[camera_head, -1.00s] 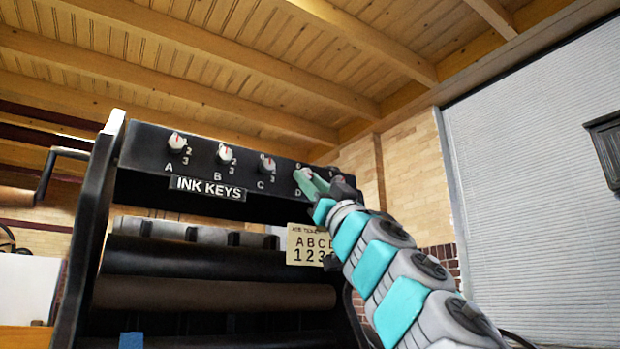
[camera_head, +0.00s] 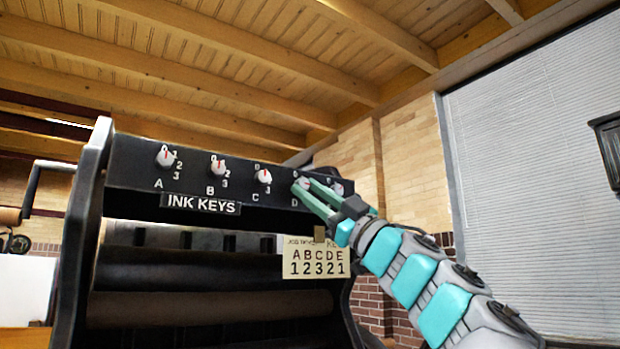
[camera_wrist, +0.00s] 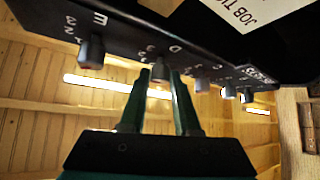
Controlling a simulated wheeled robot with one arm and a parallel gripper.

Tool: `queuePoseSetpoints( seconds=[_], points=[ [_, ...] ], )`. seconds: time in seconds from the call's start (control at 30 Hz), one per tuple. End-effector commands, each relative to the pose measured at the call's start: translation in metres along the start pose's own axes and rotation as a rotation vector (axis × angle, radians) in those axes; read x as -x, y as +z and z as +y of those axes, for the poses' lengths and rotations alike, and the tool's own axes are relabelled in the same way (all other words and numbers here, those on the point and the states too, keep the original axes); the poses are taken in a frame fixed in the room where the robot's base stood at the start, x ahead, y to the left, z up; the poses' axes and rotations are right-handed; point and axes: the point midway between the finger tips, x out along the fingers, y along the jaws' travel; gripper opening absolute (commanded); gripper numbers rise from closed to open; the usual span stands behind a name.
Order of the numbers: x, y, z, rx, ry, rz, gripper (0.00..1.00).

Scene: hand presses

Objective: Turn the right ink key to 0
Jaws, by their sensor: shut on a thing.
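The black ink key panel (camera_head: 125,155) carries a row of pale round knobs lettered from A at the left. My gripper (camera_head: 305,190) is at the D knob (camera_head: 301,184), its green fingers reaching in from the lower right. In the wrist view the fingers (camera_wrist: 160,75) stand on either side of the D knob (camera_wrist: 160,66) and are shut on it. The D knob's pointer and number are hidden. The rightmost knob, E (camera_head: 337,187), shows just behind the fingers; in the wrist view E (camera_wrist: 92,52) is left of them, apart. The C knob (camera_head: 264,176) is free to the left.
The A knob (camera_head: 165,157) and B knob (camera_head: 218,167) are farther left. A job card (camera_head: 317,262) below the panel reads ABCDE over 12321. Dark rollers (camera_head: 200,270) lie under the panel. Open space lies right of the press, before a brick wall (camera_head: 412,150).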

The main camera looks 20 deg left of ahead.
Motion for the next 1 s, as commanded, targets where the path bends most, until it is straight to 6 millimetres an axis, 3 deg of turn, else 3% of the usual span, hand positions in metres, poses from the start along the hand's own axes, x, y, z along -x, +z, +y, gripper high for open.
queuePoseSetpoints(
  seconds=[1.0],
  points=[
    [-0.0008,-0.0021,0.0056,0.211,-0.21,0.004,0.0]
  ],
)
